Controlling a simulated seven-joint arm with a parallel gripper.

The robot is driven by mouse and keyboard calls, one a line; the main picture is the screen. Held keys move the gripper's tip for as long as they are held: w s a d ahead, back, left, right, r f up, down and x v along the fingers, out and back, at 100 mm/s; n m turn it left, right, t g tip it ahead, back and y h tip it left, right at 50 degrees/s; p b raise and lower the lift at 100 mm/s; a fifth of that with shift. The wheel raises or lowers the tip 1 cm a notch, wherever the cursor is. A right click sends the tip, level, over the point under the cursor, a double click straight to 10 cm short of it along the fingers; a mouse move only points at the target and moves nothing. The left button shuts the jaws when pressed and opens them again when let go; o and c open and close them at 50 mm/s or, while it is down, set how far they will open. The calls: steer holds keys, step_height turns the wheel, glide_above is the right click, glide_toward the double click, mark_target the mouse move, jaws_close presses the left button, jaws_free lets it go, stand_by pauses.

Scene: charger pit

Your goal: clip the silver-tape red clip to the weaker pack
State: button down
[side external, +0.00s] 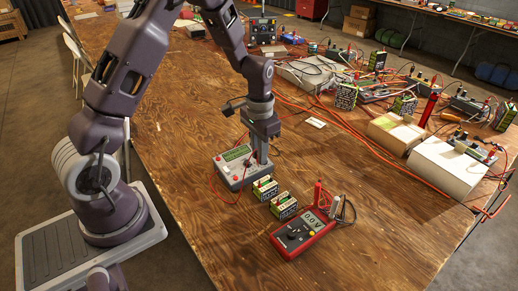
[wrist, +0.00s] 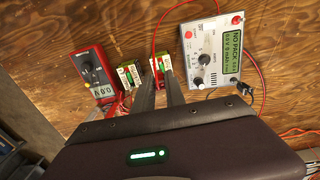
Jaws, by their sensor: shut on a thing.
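Two small green-and-white packs stand in a row on the wooden table: one pack (side external: 265,188) nearer the charger, the other (side external: 284,206) nearer the meter. In the wrist view they are the right pack (wrist: 163,63) and left pack (wrist: 129,76). The grey charger (side external: 231,172) reads NO PACK in the wrist view (wrist: 216,52). My gripper (side external: 262,162) points down beside the charger, close to the nearer pack. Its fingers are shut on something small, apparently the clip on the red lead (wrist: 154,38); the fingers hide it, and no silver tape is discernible.
A red multimeter (side external: 303,234) reading 0.0 V stands beside the packs, with probes at its back. White boxes (side external: 446,167), cables and other devices crowd the right and back of the table. The front and left table surface is clear.

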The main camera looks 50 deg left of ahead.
steer(key=shift+f, duration=3.5)
steer(key=shift+f, duration=0.2)
steer(key=c, duration=1.3)
jaws_free()
steer(key=shift+o, duration=1)
steer(key=shift+r, duration=3.75)
